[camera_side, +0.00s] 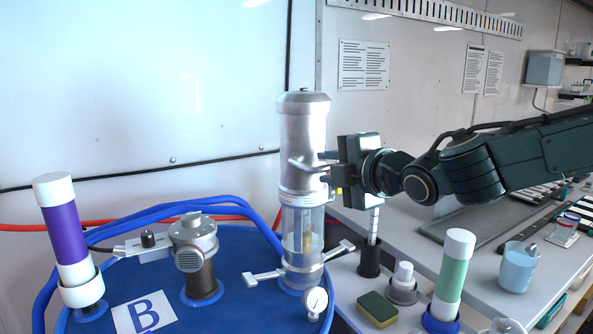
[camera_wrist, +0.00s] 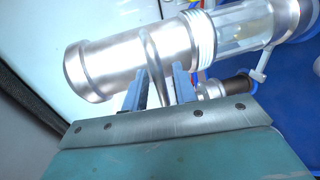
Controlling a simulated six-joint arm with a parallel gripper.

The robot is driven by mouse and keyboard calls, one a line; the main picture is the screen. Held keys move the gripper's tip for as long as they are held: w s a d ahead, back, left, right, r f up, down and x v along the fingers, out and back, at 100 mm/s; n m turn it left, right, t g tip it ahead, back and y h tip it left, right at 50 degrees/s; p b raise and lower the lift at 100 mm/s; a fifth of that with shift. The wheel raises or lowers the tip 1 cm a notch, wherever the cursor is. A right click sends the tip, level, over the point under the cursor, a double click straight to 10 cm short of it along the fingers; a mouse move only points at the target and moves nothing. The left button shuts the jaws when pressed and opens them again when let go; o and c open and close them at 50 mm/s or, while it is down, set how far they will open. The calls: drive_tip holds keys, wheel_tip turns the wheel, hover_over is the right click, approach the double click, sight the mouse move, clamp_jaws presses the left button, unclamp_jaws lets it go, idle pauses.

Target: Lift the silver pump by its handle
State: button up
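The silver pump (camera_side: 303,150) stands upright at the right edge of a blue drum. It has a metal upper body, a clear lower cylinder (camera_side: 302,235) and a thin bent handle on its side. In the wrist view the pump (camera_wrist: 125,62) lies across the top, with the handle (camera_wrist: 154,68) crossing its body. My gripper (camera_side: 325,167) reaches in from the right at handle height. Its two fingers (camera_wrist: 159,88) stand on either side of the handle, apart, with some room between them. The gripper looks open around the handle, and contact is hard to tell.
The blue drum (camera_side: 245,270) also holds a grey cap fitting (camera_side: 193,245) and a purple-and-white tube (camera_side: 66,235). A small gauge (camera_side: 316,300) and side levers sit low on the pump. A green-and-white tube (camera_side: 452,275), a sponge (camera_side: 377,309) and a blue cup (camera_side: 517,268) stand at right.

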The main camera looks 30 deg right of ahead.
sight(319, 113)
drive_tip(key=shift+w, duration=0.15)
clamp_jaws()
wheel_tip(319, 113, up, 10)
drive_tip(key=shift+r, duration=0.1)
idle(0.6)
unclamp_jaws()
drive_tip(key=shift+f, duration=0.2)
